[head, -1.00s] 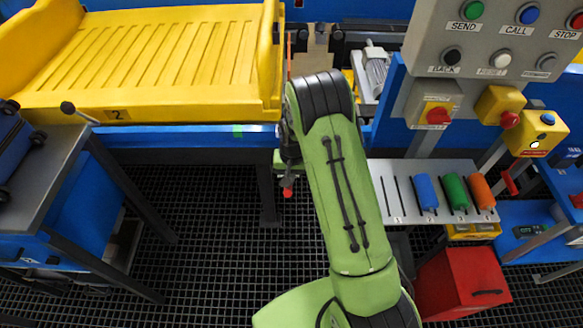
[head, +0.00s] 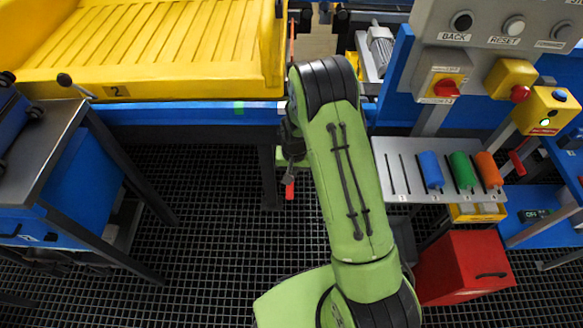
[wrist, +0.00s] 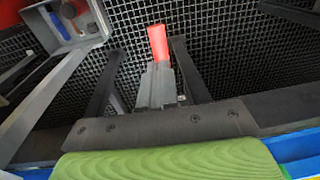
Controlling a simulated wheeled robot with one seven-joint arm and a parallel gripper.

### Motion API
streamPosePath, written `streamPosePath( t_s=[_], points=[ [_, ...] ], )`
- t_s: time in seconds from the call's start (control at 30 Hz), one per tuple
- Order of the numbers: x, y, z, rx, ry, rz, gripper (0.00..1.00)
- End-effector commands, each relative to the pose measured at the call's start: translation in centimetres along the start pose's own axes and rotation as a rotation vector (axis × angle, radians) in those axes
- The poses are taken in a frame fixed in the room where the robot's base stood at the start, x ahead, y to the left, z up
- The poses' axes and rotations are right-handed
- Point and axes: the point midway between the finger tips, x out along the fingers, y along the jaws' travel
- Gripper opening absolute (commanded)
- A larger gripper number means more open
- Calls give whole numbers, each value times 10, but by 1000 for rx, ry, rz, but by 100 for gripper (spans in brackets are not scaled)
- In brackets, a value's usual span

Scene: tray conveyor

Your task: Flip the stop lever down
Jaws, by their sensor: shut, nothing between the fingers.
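The stop lever shows as a red handle (head: 290,190) in the head view, below the conveyor's front edge and beside a dark leg. It points downward. In the wrist view the red handle (wrist: 158,45) extends past the grey tips of my gripper (wrist: 159,85), in line with them. My gripper (head: 289,165) is shut with nothing between the fingers, close above the handle in the head view. My arm hides part of this area. I cannot tell whether the fingers touch the lever; its pivot is hidden.
A yellow tray (head: 150,86) marked 2 sits on the blue conveyor (head: 190,113). A button panel (head: 480,35) and a shelf (head: 400,170) with coloured cylinders are at right. A red box (head: 465,265) stands below. A grey table (head: 55,135) is at left. Grating floor (head: 210,220) is open between.

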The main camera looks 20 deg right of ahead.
Motion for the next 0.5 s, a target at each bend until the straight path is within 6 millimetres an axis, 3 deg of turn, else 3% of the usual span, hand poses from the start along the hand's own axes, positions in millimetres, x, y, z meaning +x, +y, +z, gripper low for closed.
streamPosePath(
  t_s=[0.03, 0.5],
  points=[
    [13, 1, 3, 0, -2, 1, 0],
    [85, 6, 17, 0, -2, 1, 0]
  ],
)
